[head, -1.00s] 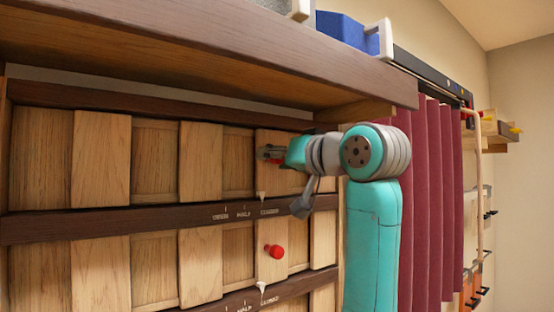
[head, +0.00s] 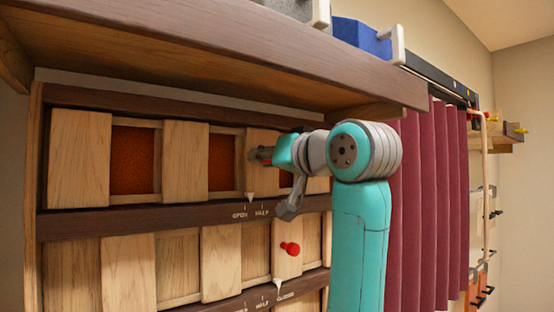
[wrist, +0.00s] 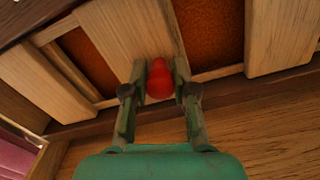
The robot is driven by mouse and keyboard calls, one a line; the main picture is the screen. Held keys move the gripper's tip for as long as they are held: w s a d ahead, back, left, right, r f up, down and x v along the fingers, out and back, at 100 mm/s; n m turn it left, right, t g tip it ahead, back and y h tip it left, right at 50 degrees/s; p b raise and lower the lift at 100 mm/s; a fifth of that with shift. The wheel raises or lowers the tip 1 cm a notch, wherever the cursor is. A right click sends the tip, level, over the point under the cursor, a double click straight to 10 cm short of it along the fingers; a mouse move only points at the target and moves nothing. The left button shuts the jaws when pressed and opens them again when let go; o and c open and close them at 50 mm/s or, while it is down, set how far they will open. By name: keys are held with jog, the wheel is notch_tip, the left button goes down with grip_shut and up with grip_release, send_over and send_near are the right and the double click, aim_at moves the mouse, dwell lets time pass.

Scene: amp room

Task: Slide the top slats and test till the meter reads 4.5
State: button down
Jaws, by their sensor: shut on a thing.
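The top row of slats (head: 184,165) is a set of pale wooden boards, with rust-orange panels (head: 132,160) showing between them. My gripper (head: 262,154) is at the right-hand slat of this row. In the wrist view its two fingers are closed around the red knob (wrist: 160,80) on that slat. The white pointer (head: 250,197) under the slat sits between the OPEN mark (head: 239,214) and the HALF mark (head: 262,213). My arm hides the marks further right. No meter shows in either view.
A lower slat row (head: 221,263) has its own red knob (head: 290,248) and pointer (head: 279,287). A dark wooden shelf (head: 215,60) overhangs the slats, with a blue bin (head: 360,38) on it. A maroon curtain (head: 430,190) hangs at the right, near my arm.

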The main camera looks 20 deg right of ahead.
jog(key=shift+s+a, duration=0.1)
jog(key=shift+a, duration=0.15)
jog(key=shift+d, duration=0.15)
jog(key=c, duration=0.9)
grip_release()
jog(key=v, duration=1.2)
